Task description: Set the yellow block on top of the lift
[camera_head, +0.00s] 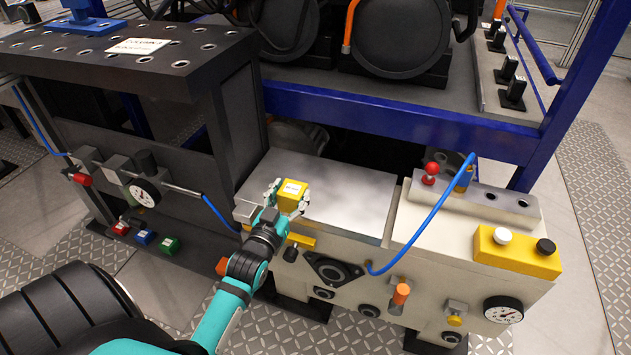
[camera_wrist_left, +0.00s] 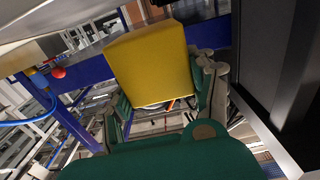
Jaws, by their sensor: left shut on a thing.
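The yellow block (camera_head: 291,196) has a small white label on top. My left gripper (camera_head: 288,197) is shut on it, with a finger on each side. In the head view the block shows over the left end of the lift's flat grey metal top (camera_head: 345,200); I cannot tell whether it touches that surface. The left wrist view shows the yellow block (camera_wrist_left: 152,65) large and close, between the gripper's fingers (camera_wrist_left: 160,98). My right gripper is not in view.
A dark perforated bench (camera_head: 130,50) stands to the left. A blue frame (camera_head: 400,118) runs behind the lift top. A blue hose (camera_head: 425,225), a red knob (camera_head: 431,170) and a yellow button box (camera_head: 517,250) are to the right. Most of the grey top is clear.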

